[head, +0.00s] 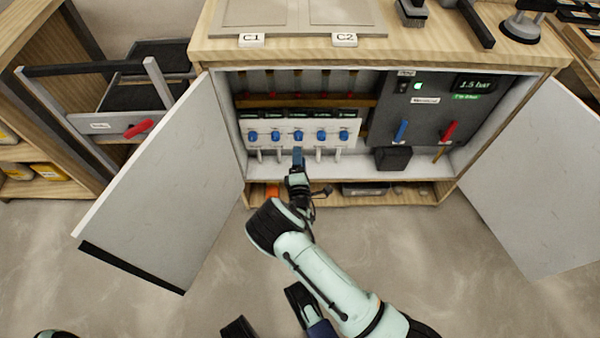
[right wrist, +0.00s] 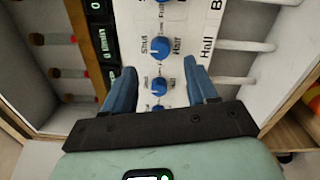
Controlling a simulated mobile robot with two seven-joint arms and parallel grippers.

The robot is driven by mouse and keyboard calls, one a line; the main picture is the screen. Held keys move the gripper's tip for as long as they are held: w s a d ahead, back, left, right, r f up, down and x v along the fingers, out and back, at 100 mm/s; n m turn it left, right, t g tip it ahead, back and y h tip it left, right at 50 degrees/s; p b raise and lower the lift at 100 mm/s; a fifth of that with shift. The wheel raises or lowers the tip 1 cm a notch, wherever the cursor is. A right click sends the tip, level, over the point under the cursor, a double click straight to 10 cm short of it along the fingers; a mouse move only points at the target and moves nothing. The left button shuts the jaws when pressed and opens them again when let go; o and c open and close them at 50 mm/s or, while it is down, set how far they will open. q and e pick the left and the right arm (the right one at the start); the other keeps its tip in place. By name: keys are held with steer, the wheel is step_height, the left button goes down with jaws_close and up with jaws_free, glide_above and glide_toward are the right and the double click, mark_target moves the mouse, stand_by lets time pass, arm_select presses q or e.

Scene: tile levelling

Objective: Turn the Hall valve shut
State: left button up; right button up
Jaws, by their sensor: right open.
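A white manifold panel (head: 289,126) in the open cabinet carries a row of blue valve knobs. The Hall valve, a round blue knob (right wrist: 160,48) with "Shut" and "Half" marks beside it, lines up with the "Hall" label in the right wrist view. It appears to be the middle knob (head: 298,135) in the head view. Its exact pointer direction is not clear. My right gripper (right wrist: 160,68) is open and empty, its blue fingers spread either side of the knob row, just short of the Hall knob; it also shows in the head view (head: 298,152).
Cabinet doors stand open at left (head: 165,175) and right (head: 540,170). A grey control panel (head: 430,112) with blue (head: 401,131) and red (head: 448,131) levers is right of the manifold. White pipes hang below the knobs. A black box (head: 393,158) stands on the cabinet floor.

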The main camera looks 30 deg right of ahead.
arm_select(q)
steer(key=shift+t, duration=0.7)
steer(key=w+r, duration=0.1)
steer(key=w+p, duration=0.1)
steer(key=w+r, duration=0.1)
steer(key=w, duration=0.1)
steer(key=shift+d+r, duration=0.25)
steer(key=shift+r, duration=0.1)
arm_select(e)
steer(key=v, duration=0.7)
arm_select(q)
steer(key=shift+s, duration=0.1)
